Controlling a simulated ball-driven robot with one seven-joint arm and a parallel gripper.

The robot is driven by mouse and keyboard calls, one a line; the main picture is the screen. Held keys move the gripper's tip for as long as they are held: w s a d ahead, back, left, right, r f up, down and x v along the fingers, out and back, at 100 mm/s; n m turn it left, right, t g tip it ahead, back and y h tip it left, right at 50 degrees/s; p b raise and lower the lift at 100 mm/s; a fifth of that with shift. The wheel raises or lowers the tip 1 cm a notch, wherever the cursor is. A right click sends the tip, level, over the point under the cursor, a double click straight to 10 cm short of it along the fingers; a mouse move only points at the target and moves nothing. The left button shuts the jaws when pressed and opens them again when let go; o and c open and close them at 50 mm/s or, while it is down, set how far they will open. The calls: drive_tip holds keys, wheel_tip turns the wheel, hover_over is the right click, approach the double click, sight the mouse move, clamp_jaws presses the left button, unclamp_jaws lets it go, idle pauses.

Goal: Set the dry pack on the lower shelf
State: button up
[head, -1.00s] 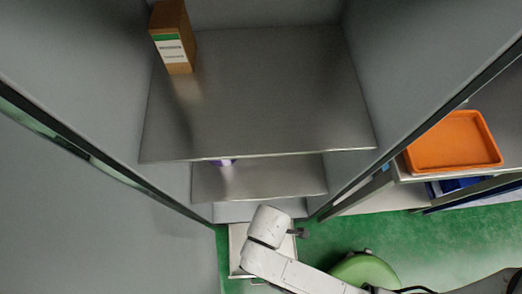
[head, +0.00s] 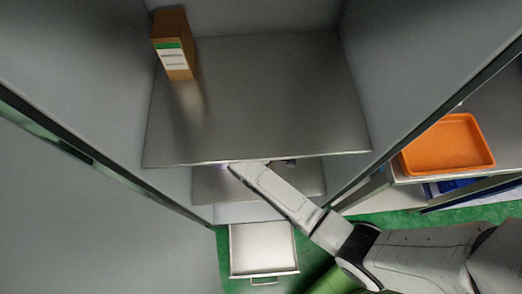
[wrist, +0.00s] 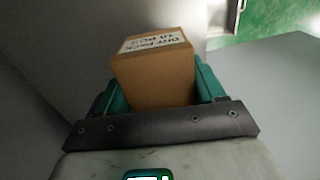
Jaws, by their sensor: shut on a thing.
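The dry pack (wrist: 153,80) is a brown cardboard box with a white label reading "DRY PACK" in the wrist view. My gripper (wrist: 157,88) is shut on it, one teal finger on each side. In the head view my arm reaches in under the front edge of the upper shelf (head: 270,100), which hides the gripper and the pack. The lower shelf (head: 305,182) shows below that edge, partly covered by my arm. I cannot tell whether the pack touches it.
Another brown box (head: 174,50) with a green and white label stands at the upper shelf's back left. Grey cabinet walls close in both sides. An open drawer (head: 262,250) is below. An orange tray (head: 448,143) sits on a bench at right.

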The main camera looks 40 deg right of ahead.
drive_tip(key=f, duration=0.4)
drive_tip(key=shift+s+a+f, duration=0.1)
drive_tip(key=shift+s+f, duration=0.1)
drive_tip(key=shift+f, duration=0.2)
drive_tip(key=shift+w+f, duration=0.15)
drive_tip(key=shift+f, duration=0.45)
drive_tip(key=shift+f, duration=0.1)
drive_tip(key=o, duration=1.1)
drive_tip(key=shift+o, duration=0.2)
drive_tip(key=shift+r+p, duration=0.35)
drive_tip(key=shift+r, duration=3.5)
